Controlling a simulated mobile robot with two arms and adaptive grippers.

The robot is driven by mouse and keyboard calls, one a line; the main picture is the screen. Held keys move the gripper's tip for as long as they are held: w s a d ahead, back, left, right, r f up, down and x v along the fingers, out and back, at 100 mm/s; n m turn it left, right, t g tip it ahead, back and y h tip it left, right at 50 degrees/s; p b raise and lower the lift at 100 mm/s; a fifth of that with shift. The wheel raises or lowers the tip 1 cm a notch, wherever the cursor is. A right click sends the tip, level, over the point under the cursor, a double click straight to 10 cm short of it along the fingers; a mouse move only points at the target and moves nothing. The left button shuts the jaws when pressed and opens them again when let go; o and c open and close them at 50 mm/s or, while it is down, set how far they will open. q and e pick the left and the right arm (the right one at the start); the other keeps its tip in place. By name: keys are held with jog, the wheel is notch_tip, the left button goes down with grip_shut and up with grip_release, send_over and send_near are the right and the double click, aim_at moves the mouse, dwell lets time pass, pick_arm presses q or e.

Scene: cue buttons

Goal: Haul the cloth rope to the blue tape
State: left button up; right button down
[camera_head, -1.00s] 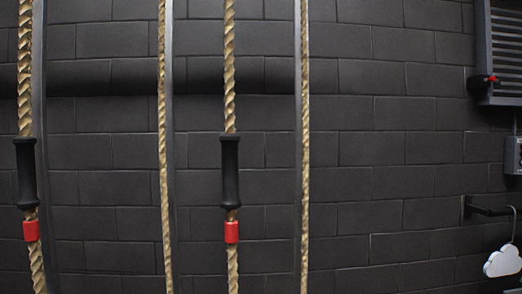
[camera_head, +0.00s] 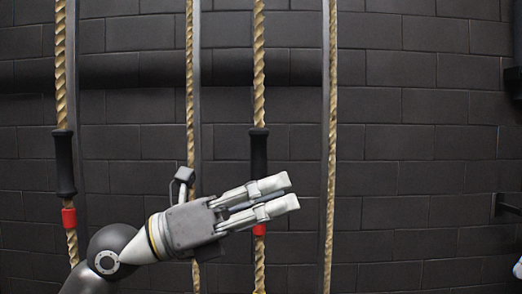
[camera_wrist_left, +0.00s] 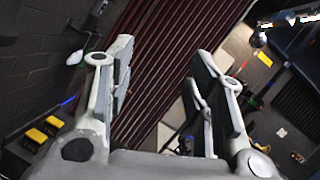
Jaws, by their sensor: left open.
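Several tan twisted ropes hang along the dark brick wall. The middle rope (camera_head: 259,60) has a black handle (camera_head: 259,143) and a red band (camera_head: 259,230), both partly hidden behind my gripper. The left rope (camera_head: 61,70) also has a black handle (camera_head: 65,165) and a red band (camera_head: 69,217). Thinner ropes (camera_head: 332,130) hang plain. I cannot make out blue tape on any rope. My left gripper (camera_head: 293,191) is open in front of the middle rope, pointing right. In the left wrist view its fingers (camera_wrist_left: 163,65) are apart with nothing between them. My right gripper is not in view.
A black bracket (camera_head: 508,204) sticks out from the wall at right, with part of a white cloud-shaped piece (camera_head: 518,268) below it. The wall between the right rope and the bracket is clear. In the left wrist view yellow-topped blocks (camera_wrist_left: 42,130) stand at lower left.

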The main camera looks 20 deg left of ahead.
pick_arm(q)
jog(key=w+a+r+t+y, duration=0.1)
jog(key=a+r+t+y, duration=0.1)
jog(key=a+y, duration=0.2)
jog(key=n+t+y, duration=0.2)
jog(key=t+y, duration=0.2)
jog(key=y, duration=0.2)
send_near(253, 150)
jog(key=p+x, duration=0.5)
jog(key=x, duration=0.5)
jog(key=shift+w+d, duration=0.15)
jog(key=shift+w, duration=0.15)
jog(key=shift+w+d+f, duration=0.15)
jog(key=shift+w+d, duration=0.05)
jog(key=shift+w, duration=0.15)
grip_shut()
